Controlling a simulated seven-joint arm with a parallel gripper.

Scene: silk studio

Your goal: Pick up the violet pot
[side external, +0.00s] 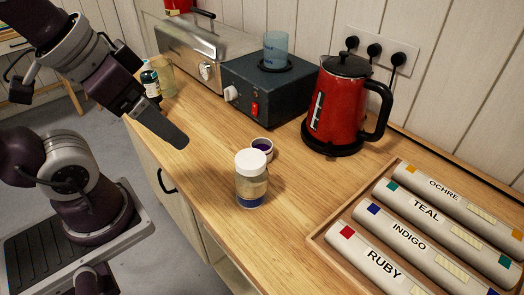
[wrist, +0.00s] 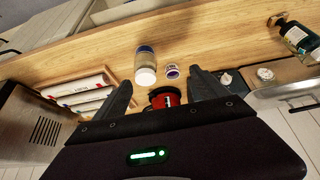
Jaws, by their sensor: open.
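The violet pot (side external: 262,146) is a small, low white pot with violet contents, standing upright on the wooden counter. It stands just behind a clear jar (side external: 250,185) with a white lid and a blue band. In the wrist view the pot (wrist: 171,71) and the jar (wrist: 145,62) sit side by side beyond my fingertips, with a small gap between them. My gripper (side external: 182,142) is up and to the left of the pot, apart from it. In the wrist view its fingers (wrist: 163,82) are spread wide with nothing held between them.
A red kettle (side external: 340,105) and a dark hotplate (side external: 266,85) bearing a blue beaker (side external: 276,49) stand behind the pot. A tray (side external: 323,235) of labelled rolls is at right. A dark bottle (side external: 150,82) stands at left. Counter left of the pot is clear.

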